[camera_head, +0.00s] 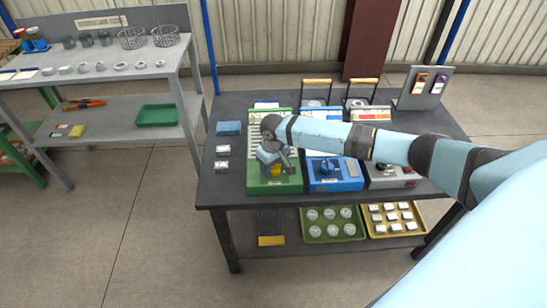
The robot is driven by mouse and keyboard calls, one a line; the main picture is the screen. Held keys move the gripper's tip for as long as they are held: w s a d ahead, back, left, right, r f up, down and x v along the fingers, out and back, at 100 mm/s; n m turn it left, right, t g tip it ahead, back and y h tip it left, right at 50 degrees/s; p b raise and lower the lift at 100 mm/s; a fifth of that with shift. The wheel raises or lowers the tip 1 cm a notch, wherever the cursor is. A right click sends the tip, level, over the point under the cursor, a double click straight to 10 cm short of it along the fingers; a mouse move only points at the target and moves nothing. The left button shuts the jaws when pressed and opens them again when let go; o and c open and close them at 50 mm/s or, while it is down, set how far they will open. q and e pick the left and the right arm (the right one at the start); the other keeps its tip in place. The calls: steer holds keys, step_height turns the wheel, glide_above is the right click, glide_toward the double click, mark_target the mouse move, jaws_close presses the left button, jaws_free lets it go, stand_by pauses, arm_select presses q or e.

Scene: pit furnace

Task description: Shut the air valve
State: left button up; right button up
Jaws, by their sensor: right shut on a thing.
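My right gripper (271,160) reaches in from the right and is over the front of the green unit (258,187) on the dark table. It is shut on a part with a yellow face (275,170), which looks like this unit's knob. The gripper hides most of that part, so I cannot tell how it is turned. Beside it stands a blue unit (345,184) with a dark valve handle (327,168), then a grey and red unit (400,182) partly behind my arm. I cannot read which one is the air valve. My left gripper is not in view.
A blue block (229,128) and small white pieces (222,150) lie on the table's left side. A sign stand (424,88) is at the back right. Trays (332,238) sit on the lower shelf. A grey shelf table (110,72) stands left across open floor.

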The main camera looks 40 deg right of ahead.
steer(key=n+p, duration=0.2)
steer(key=shift+r+n+p, duration=0.25)
steer(key=shift+n+p, duration=0.15)
steer(key=n+p, duration=0.2)
steer(key=shift+a+n, duration=0.1)
steer(key=shift+n, duration=0.3)
steer(key=n+p, duration=0.1)
steer(key=n, duration=0.2)
steer(key=shift+s+f+n+p, duration=0.1)
steer(key=shift+n+p, duration=0.2)
steer(key=shift+p, duration=0.05)
steer(key=n+p, duration=0.1)
steer(key=n, duration=0.2)
steer(key=shift+f, duration=0.1)
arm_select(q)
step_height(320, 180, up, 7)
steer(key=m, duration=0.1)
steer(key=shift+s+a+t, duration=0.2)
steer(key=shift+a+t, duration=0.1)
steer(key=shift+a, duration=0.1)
arm_select(e)
steer(key=shift+a+n, duration=0.1)
steer(key=shift+n, duration=0.6)
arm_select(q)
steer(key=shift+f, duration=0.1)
arm_select(e)
steer(key=o, duration=0.7)
steer(key=shift+c, duration=0.2)
